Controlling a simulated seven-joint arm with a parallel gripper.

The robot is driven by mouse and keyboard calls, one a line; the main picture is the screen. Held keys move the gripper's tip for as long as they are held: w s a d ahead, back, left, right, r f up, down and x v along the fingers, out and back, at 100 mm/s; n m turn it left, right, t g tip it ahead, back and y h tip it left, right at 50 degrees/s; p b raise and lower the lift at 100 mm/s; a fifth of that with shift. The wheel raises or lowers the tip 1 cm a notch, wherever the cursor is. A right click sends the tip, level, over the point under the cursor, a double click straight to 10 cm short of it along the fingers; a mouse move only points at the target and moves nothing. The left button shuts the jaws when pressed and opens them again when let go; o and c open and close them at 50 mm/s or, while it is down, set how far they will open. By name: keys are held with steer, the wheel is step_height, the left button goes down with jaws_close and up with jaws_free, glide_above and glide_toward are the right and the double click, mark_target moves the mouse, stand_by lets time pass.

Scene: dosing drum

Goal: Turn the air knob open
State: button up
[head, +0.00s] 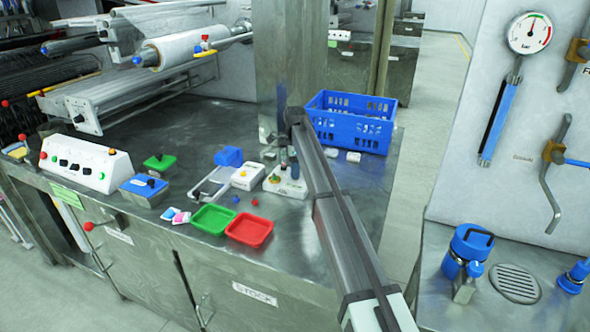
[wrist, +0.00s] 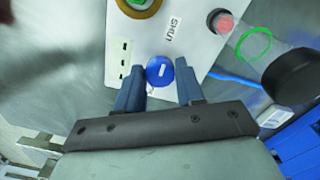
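In the wrist view a round blue knob (wrist: 160,71) with a short pale mark sits on a white panel (wrist: 190,50), beside a label reading "SHUT" (wrist: 174,30). I take this for the air knob; no "air" lettering is readable. My gripper (wrist: 161,83) is open, one blue-grey finger on each side of the knob. Small gaps seem to show between fingers and knob; contact cannot be told. In the head view my gripper (head: 283,155) points down at a small white box (head: 287,188), and the knob there is largely hidden.
A clear tube with a green ring (wrist: 252,45) and black cap (wrist: 292,75) stands close to the right finger, with a blue hose (wrist: 235,78) nearby. A blue crate (head: 349,122) stands behind the arm. Green (head: 213,219) and red (head: 249,230) trays lie in front.

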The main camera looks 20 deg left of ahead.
steer(key=c, duration=0.6)
steer(key=shift+o, duration=0.2)
